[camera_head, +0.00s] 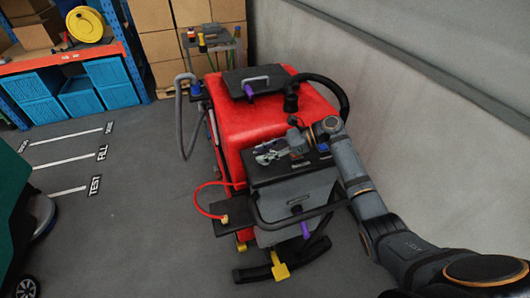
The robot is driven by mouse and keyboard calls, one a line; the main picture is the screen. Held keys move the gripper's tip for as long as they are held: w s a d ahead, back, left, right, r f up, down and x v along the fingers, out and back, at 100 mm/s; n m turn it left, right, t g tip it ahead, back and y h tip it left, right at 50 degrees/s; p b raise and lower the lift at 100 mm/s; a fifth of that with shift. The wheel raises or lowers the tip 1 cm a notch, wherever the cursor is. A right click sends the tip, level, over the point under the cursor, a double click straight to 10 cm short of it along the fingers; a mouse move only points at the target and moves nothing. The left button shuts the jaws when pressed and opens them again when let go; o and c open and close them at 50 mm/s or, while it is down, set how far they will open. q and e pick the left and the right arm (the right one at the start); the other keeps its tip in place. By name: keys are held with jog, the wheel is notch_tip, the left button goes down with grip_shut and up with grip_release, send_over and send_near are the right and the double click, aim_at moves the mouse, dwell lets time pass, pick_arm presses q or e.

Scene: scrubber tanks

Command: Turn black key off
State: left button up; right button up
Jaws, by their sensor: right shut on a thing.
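The red floor scrubber (275,112) stands in the middle, with a dark control panel (285,170) on its near side. My right arm comes in from the right, and my right gripper (266,155) is at the top left part of this panel. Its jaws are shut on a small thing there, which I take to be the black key. The key is hidden by the jaws or too small to make out, so I cannot tell which way it is turned. My left gripper is not in view.
A curved handle bar (295,225) and a squeegee with yellow parts (280,268) stick out at the scrubber's near end. A grey wall (420,100) runs along the right. Shelves with blue crates (80,97) stand at the back left. Marked floor (120,165) on the left is clear.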

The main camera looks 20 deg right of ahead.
jog(key=shift+n+g+b, duration=0.85)
jog(key=shift+n+g, duration=0.55)
jog(key=shift+g, duration=0.5)
jog(key=o, duration=1.2)
jog(key=v, duration=1.2)
jog(key=shift+s+f, duration=0.1)
jog(key=shift+f, duration=0.05)
